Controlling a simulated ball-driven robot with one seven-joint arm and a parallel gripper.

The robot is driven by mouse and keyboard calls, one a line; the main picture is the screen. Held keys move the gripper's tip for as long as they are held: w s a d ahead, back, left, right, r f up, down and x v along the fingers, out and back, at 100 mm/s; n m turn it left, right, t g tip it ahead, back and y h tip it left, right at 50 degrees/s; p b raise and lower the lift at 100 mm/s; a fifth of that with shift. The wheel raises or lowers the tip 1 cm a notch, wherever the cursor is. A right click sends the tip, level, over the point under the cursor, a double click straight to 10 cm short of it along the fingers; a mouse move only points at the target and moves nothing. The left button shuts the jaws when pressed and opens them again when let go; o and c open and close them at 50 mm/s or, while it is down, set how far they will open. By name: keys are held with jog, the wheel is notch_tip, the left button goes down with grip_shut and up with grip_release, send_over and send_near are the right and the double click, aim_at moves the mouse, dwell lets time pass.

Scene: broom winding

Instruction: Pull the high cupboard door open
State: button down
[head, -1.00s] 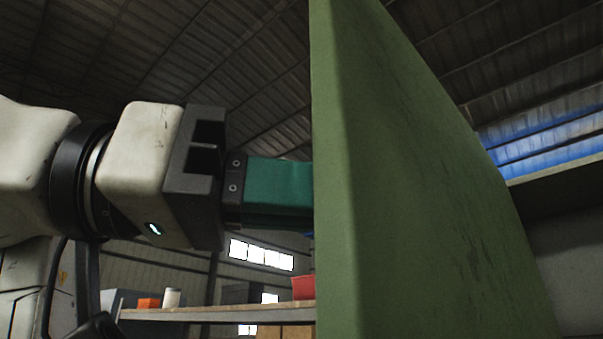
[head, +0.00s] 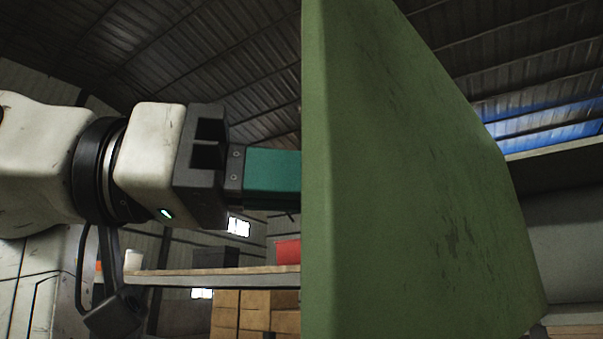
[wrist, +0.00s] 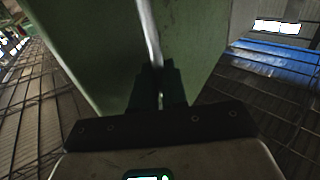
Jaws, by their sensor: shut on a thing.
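The green cupboard door (head: 420,170) stands open and edge-on, filling the middle and right of the head view. Its face also fills the upper middle of the wrist view (wrist: 100,50). My gripper (wrist: 159,80) is shut on a thin pale vertical bar, the door handle (wrist: 150,35), which runs up the door's face. In the head view the teal fingers (head: 272,178) reach behind the door's near edge, so their tips and the handle are hidden there.
The cupboard's pale body (head: 570,220) shows to the right of the door. A shelf (head: 215,277) behind my arm carries a red bin (head: 287,252) and a dark box. Cardboard boxes (head: 255,312) sit beneath it. The space left of the door is taken by my arm.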

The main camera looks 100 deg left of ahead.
jog(key=shift+w+a, duration=0.25)
jog(key=shift+w, duration=0.05)
jog(key=c, duration=1.6)
grip_release()
jog(key=shift+o, duration=1.4)
jog(key=shift+w+a, duration=0.15)
jog(key=shift+a, duration=0.05)
jog(key=b+v, duration=0.3)
jog(key=v, duration=0.8)
